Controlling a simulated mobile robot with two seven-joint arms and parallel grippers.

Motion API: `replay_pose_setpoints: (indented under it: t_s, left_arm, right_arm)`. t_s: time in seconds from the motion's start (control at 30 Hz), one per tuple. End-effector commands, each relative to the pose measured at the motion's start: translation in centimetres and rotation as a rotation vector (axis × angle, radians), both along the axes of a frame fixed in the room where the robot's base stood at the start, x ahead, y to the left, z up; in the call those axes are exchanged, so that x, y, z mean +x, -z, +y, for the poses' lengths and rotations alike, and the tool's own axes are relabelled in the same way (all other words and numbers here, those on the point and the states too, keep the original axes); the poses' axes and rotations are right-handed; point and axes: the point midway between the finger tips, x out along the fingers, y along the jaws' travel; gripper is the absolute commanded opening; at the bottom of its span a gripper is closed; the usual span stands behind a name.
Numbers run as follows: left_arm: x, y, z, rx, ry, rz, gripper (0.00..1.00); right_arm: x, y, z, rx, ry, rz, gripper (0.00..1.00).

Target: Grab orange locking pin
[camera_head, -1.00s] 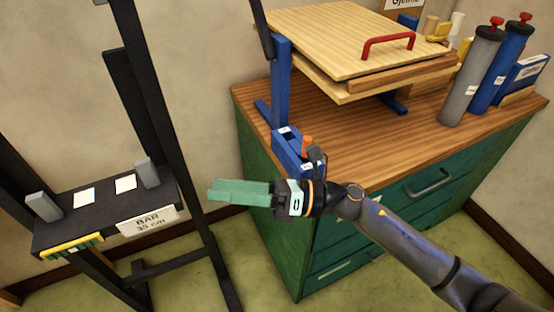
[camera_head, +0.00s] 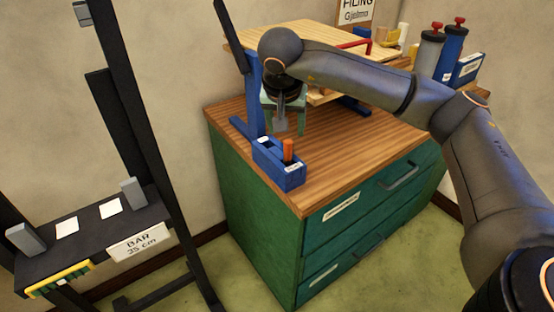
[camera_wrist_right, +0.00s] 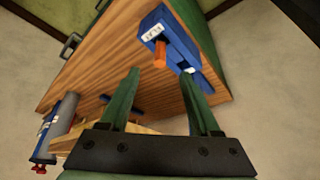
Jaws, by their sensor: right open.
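The orange locking pin (camera_head: 288,149) stands upright in a blue box-shaped holder (camera_head: 291,181) at the near left corner of the wooden cabinet top. In the right wrist view the orange pin (camera_wrist_right: 160,56) sticks out of the blue holder (camera_wrist_right: 175,45), beyond the fingertips. My right gripper (camera_head: 284,128) points down over the cabinet top, behind the pin, partly hidden by its own wrist. In the right wrist view its two green fingers (camera_wrist_right: 163,92) are spread and empty, apart from the pin. My left gripper is not seen.
A blue upright post (camera_head: 253,95) stands right behind the holder. Wooden boards with a red handle (camera_head: 358,45) lie at the back. Grey and blue cylinders (camera_head: 428,52) stand at the right. A black stand (camera_head: 88,238) with a "BAR 35 cm" label is at the left.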

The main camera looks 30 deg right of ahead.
Motion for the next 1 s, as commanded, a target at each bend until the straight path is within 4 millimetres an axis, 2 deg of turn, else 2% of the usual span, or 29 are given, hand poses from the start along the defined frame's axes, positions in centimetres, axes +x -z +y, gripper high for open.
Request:
replay_pose_setpoints:
  t_s: [0.3,0.57,0.8,1.0]
  left_arm:
    - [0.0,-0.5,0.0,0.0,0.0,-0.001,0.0]
    - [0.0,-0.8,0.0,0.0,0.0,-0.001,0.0]
    - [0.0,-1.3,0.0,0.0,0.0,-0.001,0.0]
    - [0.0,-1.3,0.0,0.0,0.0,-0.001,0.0]
  right_arm:
    - [1.6,5.1,-1.4,0.002,0.002,0.005,0.64]
    - [2.4,6.9,-2.0,0.003,0.0,0.004,0.64]
    - [3.7,10.1,-3.0,0.005,0.0,0.004,0.64]
    - [4.0,10.8,-3.2,0.004,-0.001,0.001,0.64]
